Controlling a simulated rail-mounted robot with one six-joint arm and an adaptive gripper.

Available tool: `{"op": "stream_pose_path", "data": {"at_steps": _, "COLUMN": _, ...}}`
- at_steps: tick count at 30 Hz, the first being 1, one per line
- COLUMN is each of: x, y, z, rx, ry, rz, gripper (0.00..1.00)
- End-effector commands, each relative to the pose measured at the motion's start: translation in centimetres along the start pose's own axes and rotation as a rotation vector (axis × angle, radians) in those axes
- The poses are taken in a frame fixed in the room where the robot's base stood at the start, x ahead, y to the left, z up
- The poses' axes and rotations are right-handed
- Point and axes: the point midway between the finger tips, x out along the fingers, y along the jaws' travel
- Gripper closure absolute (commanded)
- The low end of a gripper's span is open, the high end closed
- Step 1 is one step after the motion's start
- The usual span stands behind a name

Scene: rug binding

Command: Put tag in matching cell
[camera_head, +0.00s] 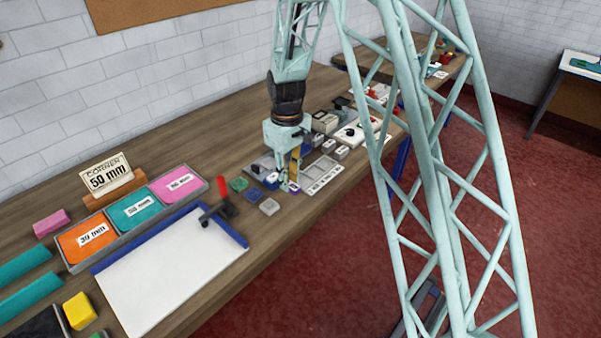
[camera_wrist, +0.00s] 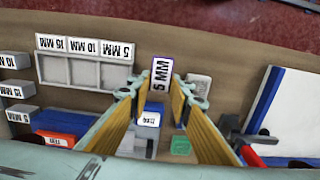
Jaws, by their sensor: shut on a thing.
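My gripper (camera_wrist: 161,92) is shut on a tag (camera_wrist: 161,74), a small block with a white face that reads 5 MM and a dark blue edge. The tag stands out between the fingertips in the wrist view. The sorting tray (camera_wrist: 84,86) is just left of it there, with a row of cells under labels that read 15 MM, 10 MM and 5 MM; the 5 MM label (camera_wrist: 116,50) is the one nearest the tag. The cells look empty. In the head view my gripper (camera_head: 289,186) is beside the tray (camera_head: 323,174), and the tag is too small to read.
Blue (camera_head: 256,195), green (camera_head: 239,184) and grey (camera_head: 269,208) blocks lie left of my gripper in the head view. A red-handled tool (camera_head: 222,190) is by the white board (camera_head: 170,275). More small labelled blocks (camera_wrist: 18,90) sit past the tray. The table's front edge is close.

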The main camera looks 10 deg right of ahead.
Motion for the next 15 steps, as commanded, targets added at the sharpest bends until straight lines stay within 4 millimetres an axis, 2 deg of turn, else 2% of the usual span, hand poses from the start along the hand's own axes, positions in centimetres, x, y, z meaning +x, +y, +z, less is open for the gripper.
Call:
{"op": "stream_pose_path", "data": {"at_steps": 9, "x": 0.5, "y": 5.0, "z": -1.8, "rx": 0.002, "ry": 0.002, "rz": 0.001, "gripper": 0.9}}
{"op": "stream_pose_path", "data": {"at_steps": 15, "x": 0.7, "y": 7.5, "z": -2.7, "rx": 0.001, "ry": 0.002, "rz": 0.001, "gripper": 0.9}}
